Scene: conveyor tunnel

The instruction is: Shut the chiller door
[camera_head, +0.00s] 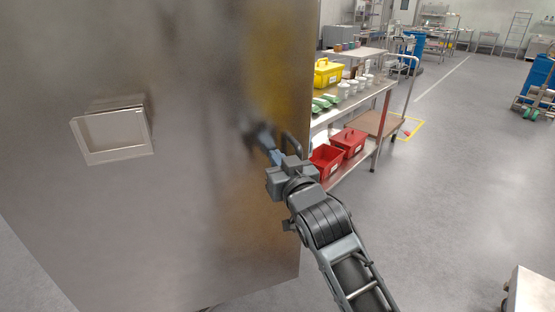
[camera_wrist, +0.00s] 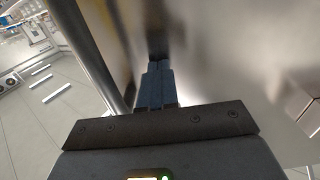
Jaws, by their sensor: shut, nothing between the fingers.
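A large brushed-metal panel, which looks like the chiller door (camera_head: 190,210), fills the left of the head view. It carries a small pale framed plate or recess (camera_head: 113,133). My gripper (camera_head: 262,142) is shut and empty, with its fingertips at the panel's face near its right edge. The wrist view shows the shut fingers (camera_wrist: 156,84) pointing at the metal door surface (camera_wrist: 235,55), with their dark reflection just beyond the tips. I cannot tell whether they touch it. The chiller's opening is not in view.
A steel cart (camera_head: 385,88) behind the door's right edge carries a yellow box (camera_head: 327,73), several white containers, green items and red bins (camera_head: 348,141). The floor (camera_head: 450,200) to the right is largely clear. A pale block (camera_head: 530,290) stands at the lower right.

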